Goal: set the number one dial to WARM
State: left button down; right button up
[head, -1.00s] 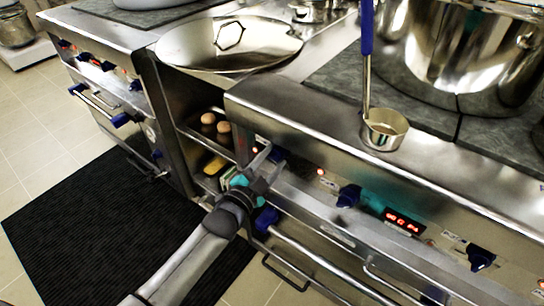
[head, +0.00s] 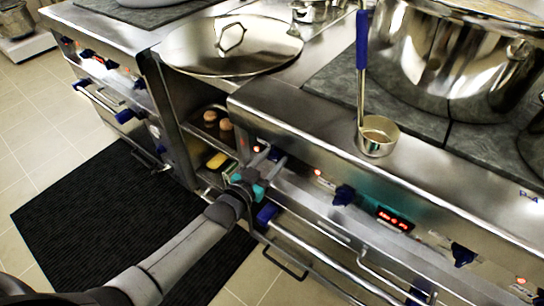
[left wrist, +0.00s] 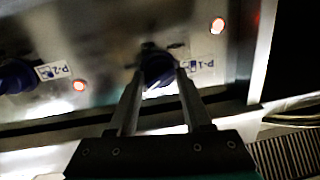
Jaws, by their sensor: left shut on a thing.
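The number one dial (left wrist: 157,68) is a dark blue knob on the stove's steel front panel, beside a label reading P-1 (left wrist: 196,65). My left gripper (head: 268,157) is at this dial, the leftmost on the near stove's panel. In the left wrist view the two fingers (left wrist: 158,72) are shut on the dial, one on each side. The fingers hide most of the dial in the head view, and I cannot read its pointer or a WARM mark. My right gripper is not in view.
A second blue dial (head: 343,194) and a red-lit display (head: 394,219) lie to the right on the panel. An oven handle bar (head: 320,262) runs below. A ladle (head: 376,138) and a large stockpot (head: 440,60) stand on top. A black mat (head: 100,215) covers the floor.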

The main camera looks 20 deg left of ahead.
pick_arm(q)
jog(key=shift+n, duration=0.5)
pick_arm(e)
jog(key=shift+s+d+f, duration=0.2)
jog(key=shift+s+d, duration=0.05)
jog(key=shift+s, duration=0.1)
pick_arm(q)
jog(key=shift+c, duration=1.6)
grip_release()
jog(key=shift+s+a, duration=0.1)
jog(key=shift+s, duration=0.1)
jog(key=p+v, duration=0.5)
jog(key=v, duration=1)
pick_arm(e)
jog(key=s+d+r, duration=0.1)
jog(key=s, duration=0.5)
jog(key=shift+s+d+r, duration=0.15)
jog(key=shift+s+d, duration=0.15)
pick_arm(q)
jog(key=shift+w+a+r, duration=0.1)
